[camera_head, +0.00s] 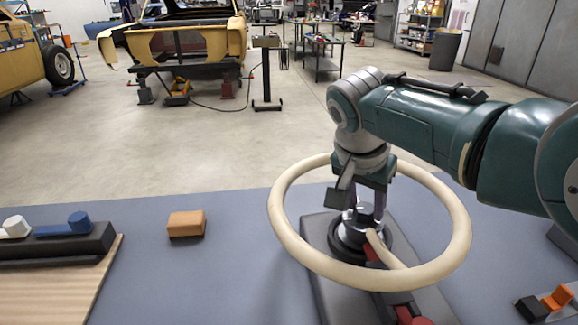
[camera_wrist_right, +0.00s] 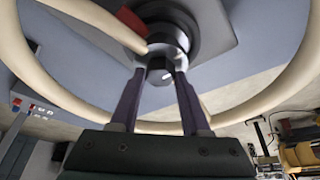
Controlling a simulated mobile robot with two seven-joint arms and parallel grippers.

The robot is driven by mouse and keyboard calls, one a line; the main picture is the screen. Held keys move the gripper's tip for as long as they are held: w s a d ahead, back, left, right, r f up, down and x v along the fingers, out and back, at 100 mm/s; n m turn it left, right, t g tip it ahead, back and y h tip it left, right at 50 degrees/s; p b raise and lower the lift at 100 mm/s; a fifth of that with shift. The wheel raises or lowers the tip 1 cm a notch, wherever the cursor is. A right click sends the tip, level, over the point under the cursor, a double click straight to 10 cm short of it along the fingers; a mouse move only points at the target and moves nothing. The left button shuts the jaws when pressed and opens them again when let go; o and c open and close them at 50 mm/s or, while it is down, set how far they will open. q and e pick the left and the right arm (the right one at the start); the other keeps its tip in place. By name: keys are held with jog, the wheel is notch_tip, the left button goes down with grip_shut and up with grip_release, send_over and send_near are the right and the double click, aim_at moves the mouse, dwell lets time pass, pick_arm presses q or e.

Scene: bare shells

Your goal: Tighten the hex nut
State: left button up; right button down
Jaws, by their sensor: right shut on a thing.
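A cream wheel (camera_head: 283,228) lies level around a dark central hub on a grey base plate (camera_head: 318,268); its rim also crosses the wrist view (camera_wrist_right: 30,60). A grey metal hex nut (camera_wrist_right: 160,74) sits at the hub's centre; in the head view the nut (camera_head: 365,214) shows partly below my fingers. My right gripper (camera_head: 367,204) reaches down inside the wheel's rim. Its two purplish fingers (camera_wrist_right: 160,84) are shut on the nut, one on each side. How far the nut is screwed down cannot be told. My left gripper is out of view.
On the blue-grey table (camera_head: 235,255) are an orange-brown block (camera_head: 186,224), a dark rack (camera_head: 60,245) with white and blue pieces at left, and orange and black pieces (camera_head: 557,297) at front right. The table between block and wheel is clear.

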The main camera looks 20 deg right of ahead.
dwell(0.4)
jog(key=shift+c, duration=1.8)
grip_release()
jog(key=p+v, duration=0.3)
jog(key=v, duration=0.7)
jog(key=shift+f, duration=0.1)
jog(key=shift+s, duration=0.1)
